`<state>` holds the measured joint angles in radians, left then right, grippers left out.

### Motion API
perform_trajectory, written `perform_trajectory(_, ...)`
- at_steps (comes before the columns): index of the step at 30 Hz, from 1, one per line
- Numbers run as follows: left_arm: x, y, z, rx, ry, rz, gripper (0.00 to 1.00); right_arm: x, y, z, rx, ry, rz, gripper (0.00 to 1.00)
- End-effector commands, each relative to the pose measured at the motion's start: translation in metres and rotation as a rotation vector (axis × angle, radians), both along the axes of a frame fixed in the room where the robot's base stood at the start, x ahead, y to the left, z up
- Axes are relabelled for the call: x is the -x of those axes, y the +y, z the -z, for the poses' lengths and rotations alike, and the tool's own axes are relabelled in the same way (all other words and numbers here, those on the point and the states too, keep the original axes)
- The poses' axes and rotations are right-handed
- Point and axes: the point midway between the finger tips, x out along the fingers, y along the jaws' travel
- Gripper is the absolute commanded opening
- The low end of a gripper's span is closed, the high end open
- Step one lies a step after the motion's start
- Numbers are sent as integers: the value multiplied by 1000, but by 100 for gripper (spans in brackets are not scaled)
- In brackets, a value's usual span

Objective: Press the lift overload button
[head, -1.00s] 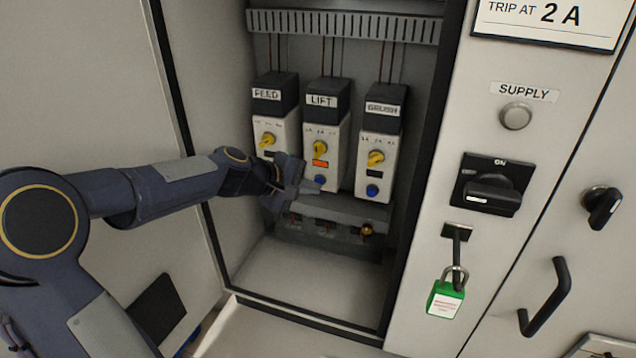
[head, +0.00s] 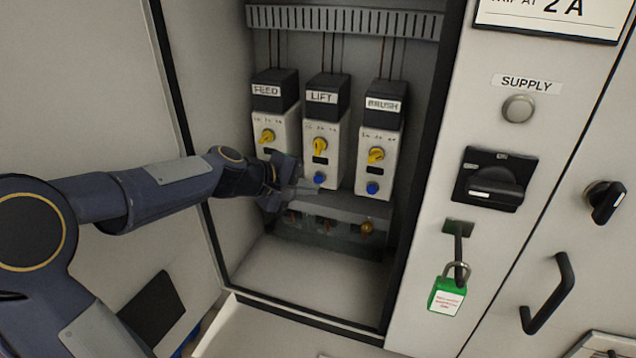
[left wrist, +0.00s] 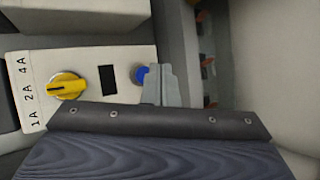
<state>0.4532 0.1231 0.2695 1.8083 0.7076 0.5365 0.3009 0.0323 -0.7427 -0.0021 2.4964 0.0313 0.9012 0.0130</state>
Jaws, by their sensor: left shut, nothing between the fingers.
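The LIFT overload unit (head: 325,130) is the middle of three white units in the open cabinet. It has a yellow dial (head: 320,145), a dark window (head: 320,160) and a blue button (head: 319,178). In the left wrist view the dial (left wrist: 66,87) has its mark toward 2A, and the window (left wrist: 107,79) is dark. My left gripper (head: 305,188) is shut and empty, its fingertips at the blue button. In the left wrist view the fingers (left wrist: 160,86) overlap the button's edge (left wrist: 140,74); I cannot tell whether they touch it. My right gripper is out of view.
The FEED unit (head: 276,125) stands left and the BRUSH unit (head: 380,145) right, close by. A ledge (head: 345,207) runs below. The right panel has a SUPPLY lamp (head: 518,108), a black rotary switch (head: 493,181) and a green padlock (head: 446,297).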

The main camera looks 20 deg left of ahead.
Motion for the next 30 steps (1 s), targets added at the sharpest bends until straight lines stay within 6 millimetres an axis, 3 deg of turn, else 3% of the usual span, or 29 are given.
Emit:
perform_trajectory(10, 3, 0, 0, 0, 0, 1, 0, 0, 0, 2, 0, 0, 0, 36)
perform_trajectory(24, 46, -3, 1, -1, 0, 1, 0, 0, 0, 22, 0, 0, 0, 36)
perform_trajectory(30, 51, -3, 0, 1, 1, 2, 0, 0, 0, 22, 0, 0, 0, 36)
